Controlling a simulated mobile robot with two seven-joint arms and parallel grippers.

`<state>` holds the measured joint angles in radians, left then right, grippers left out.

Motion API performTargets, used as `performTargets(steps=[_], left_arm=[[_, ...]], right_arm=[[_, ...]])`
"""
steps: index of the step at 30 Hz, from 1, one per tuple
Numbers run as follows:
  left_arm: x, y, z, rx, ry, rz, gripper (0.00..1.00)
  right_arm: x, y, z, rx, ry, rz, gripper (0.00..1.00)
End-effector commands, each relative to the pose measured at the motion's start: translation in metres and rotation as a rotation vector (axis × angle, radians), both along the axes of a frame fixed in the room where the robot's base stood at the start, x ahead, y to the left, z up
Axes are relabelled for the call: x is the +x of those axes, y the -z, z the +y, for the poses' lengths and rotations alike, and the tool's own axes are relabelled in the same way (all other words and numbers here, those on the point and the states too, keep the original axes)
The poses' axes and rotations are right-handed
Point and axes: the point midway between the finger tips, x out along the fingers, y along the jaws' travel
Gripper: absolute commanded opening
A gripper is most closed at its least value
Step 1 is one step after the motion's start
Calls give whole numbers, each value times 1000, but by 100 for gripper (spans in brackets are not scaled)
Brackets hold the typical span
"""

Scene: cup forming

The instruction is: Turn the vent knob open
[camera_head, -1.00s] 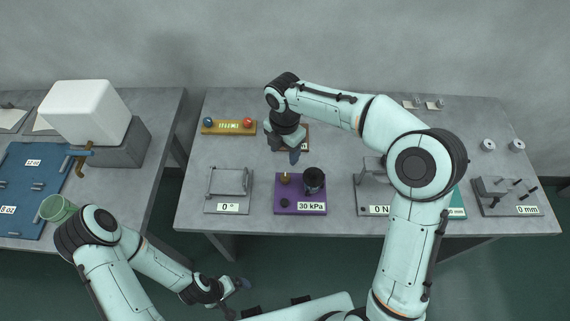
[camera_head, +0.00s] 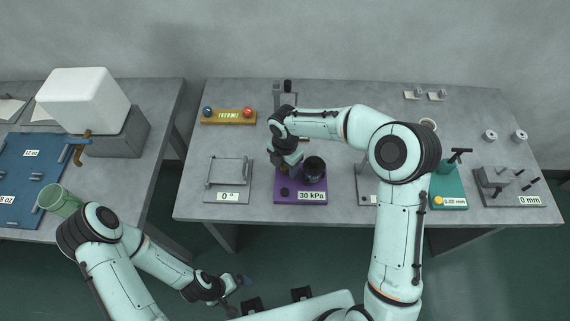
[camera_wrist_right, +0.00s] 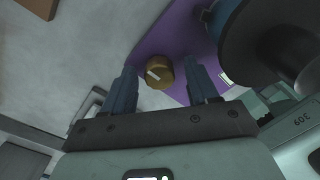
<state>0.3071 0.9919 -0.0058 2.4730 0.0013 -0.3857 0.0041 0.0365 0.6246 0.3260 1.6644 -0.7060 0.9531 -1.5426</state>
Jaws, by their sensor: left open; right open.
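The vent knob (camera_wrist_right: 159,73) is a brass knob with a pale pointer line, on the purple base (camera_head: 301,198) labelled 30 kPa. In the right wrist view it lies between the two open fingers of my right gripper (camera_wrist_right: 164,88), with space on both sides. In the head view my right gripper (camera_head: 285,167) is over the left part of the purple base and mostly hides the knob. A dark cylinder (camera_head: 315,168) stands on the base to the right of the knob. My left gripper (camera_head: 241,283) is open and empty, low in front of the table.
The 0° fixture (camera_head: 228,181) stands left of the purple base. A grey 0 N fixture (camera_head: 366,184) stands to its right, partly behind my right arm. A yellow block (camera_head: 228,117) with coloured balls is behind. The dark cylinder is close beside the right gripper's finger.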

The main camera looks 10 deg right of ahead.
Motion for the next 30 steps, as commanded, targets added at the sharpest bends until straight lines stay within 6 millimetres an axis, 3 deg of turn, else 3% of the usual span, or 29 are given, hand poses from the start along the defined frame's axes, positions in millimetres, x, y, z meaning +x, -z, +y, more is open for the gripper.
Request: performTargets(steps=[3,9,20,30], left_arm=[[0,0,0,0,0,0,100],[0,0,0,0,0,0,100],[0,1,0,0,0,0,100],[-3,4,0,0,0,3,100]], right_arm=[[0,0,0,0,0,0,59],[0,0,0,0,0,0,3],[0,-1,0,-1,45,-1,3],[1,0,1,0,278,-1,3]])
